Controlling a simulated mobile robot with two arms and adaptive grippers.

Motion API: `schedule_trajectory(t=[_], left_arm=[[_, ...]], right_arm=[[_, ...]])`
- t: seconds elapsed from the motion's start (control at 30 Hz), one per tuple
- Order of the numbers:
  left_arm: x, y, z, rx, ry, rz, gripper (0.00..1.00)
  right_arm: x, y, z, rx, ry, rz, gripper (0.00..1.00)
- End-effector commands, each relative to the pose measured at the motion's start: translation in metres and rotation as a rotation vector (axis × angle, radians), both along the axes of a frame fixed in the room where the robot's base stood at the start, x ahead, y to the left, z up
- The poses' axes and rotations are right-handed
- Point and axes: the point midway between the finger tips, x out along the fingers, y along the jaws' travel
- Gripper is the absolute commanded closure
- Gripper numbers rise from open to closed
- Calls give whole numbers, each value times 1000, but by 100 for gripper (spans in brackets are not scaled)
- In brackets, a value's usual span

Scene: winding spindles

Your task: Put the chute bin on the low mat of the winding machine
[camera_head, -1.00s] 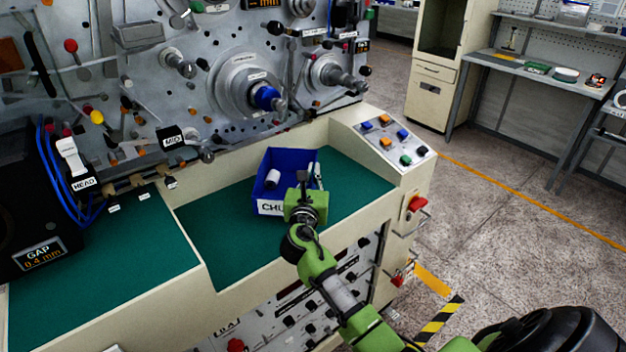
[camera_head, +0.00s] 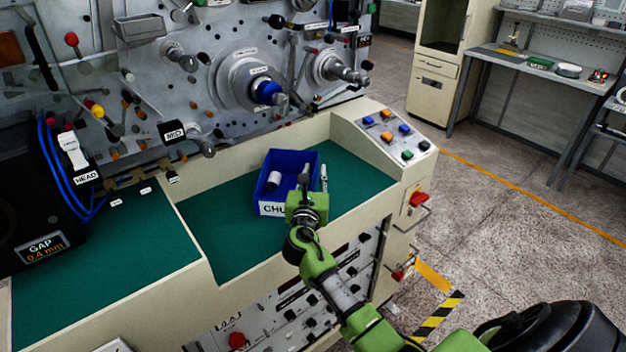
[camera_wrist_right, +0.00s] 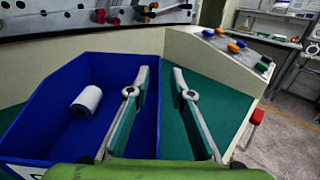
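The blue chute bin (camera_head: 268,194) stands upright on the low green mat (camera_head: 225,235) of the winding machine. Its white front label is partly hidden by my right gripper. A white roll (camera_wrist_right: 86,102) lies inside the bin. My right gripper (camera_head: 314,173) is at the bin's right side. In the right wrist view its two fingers (camera_wrist_right: 161,78) are apart, astride the bin's right wall (camera_wrist_right: 149,137). One finger is on the inner side; the other is outside over the mat, with a gap to the wall. My left gripper is in neither view.
A button panel (camera_head: 398,130) rises to the right of the mat. A raised green mat (camera_head: 95,285) lies to the left. The machine face with a spindle (camera_head: 268,92) stands behind. The low mat is clear left of the bin.

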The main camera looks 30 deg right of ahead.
Motion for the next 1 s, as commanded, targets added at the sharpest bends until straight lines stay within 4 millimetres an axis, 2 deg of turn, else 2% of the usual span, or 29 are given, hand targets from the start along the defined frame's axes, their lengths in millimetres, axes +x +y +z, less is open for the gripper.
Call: schedule_trajectory(t=[0.17,0.4,0.6,0.77,1.0], left_arm=[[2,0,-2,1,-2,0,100],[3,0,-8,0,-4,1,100],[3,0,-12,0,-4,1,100],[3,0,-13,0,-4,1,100],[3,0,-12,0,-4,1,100]], right_arm=[[-16,14,-1,1,-1,1,79],[-56,49,-2,4,0,2,79],[-81,70,-1,2,-1,2,79],[-90,77,0,0,-1,-1,79],[-91,78,1,0,-1,-1,79]])
